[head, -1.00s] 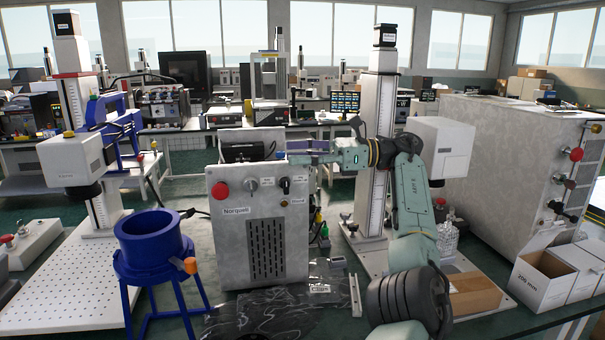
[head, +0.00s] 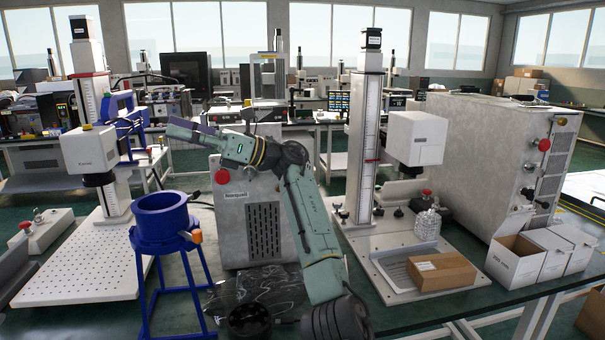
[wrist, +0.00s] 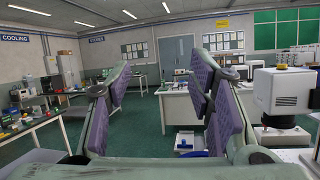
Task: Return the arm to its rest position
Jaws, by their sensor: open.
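My arm (head: 315,225) rises from the bottom of the head view, bends at an elbow near the middle, and reaches left in front of the grey cabinet's upper part. My gripper (head: 178,128) points left, with its purple finger pads beyond the cabinet's left edge. The far finger is hard to make out in the head view.
The grey cabinet (head: 232,235) stands behind my arm. A blue ring stand (head: 160,222) is at left front. Lift columns stand at left (head: 90,100) and right (head: 366,130). A brown carton (head: 441,271) and a glass bottle (head: 427,224) sit on the right column's base.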

